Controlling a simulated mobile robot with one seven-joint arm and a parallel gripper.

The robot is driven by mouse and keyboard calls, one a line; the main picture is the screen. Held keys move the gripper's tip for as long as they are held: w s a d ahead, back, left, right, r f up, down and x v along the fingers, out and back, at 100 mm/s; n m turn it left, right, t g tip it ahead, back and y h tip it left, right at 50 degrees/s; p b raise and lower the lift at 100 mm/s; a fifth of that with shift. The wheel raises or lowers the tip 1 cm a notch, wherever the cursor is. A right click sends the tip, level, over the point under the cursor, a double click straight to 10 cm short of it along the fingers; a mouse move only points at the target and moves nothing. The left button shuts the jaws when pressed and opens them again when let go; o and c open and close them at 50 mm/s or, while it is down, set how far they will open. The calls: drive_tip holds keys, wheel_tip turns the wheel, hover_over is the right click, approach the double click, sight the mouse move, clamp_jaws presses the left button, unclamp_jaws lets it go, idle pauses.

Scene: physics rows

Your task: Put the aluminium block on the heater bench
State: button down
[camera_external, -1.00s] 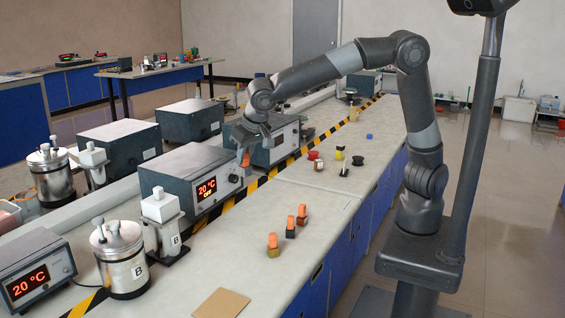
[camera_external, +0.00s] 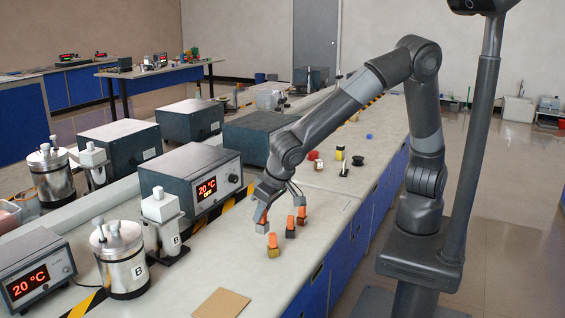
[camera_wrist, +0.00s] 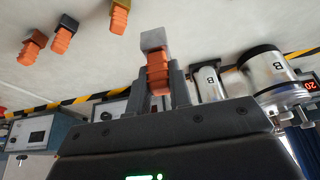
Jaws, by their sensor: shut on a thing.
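My gripper (camera_external: 262,208) is shut on the orange grip of the aluminium block (camera_wrist: 153,39). The block is a plain grey cube, and it hangs below the fingers above the pale bench top (camera_external: 238,262). In the wrist view, the gripper (camera_wrist: 158,85) has a finger on each side of the orange grip. Three other blocks with orange grips stand near the held one: a yellowish block (camera_external: 274,253), a dark block (camera_external: 291,233) and a block mostly behind its grip (camera_external: 301,220). I cannot tell which part counts as the heater bench.
A black-and-yellow stripe (camera_external: 200,222) runs along the bench. A tan board (camera_external: 221,304) lies in front. Small coloured items stand farther back.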

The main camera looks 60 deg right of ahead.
wheel_tip(320, 180, down, 11)
drive_tip(key=shift+f, duration=0.15)
idle(0.4)
drive_tip(key=shift+f, duration=0.15)
drive_tip(key=c, duration=1.3)
unclamp_jaws()
drive_tip(key=v, duration=1.2)
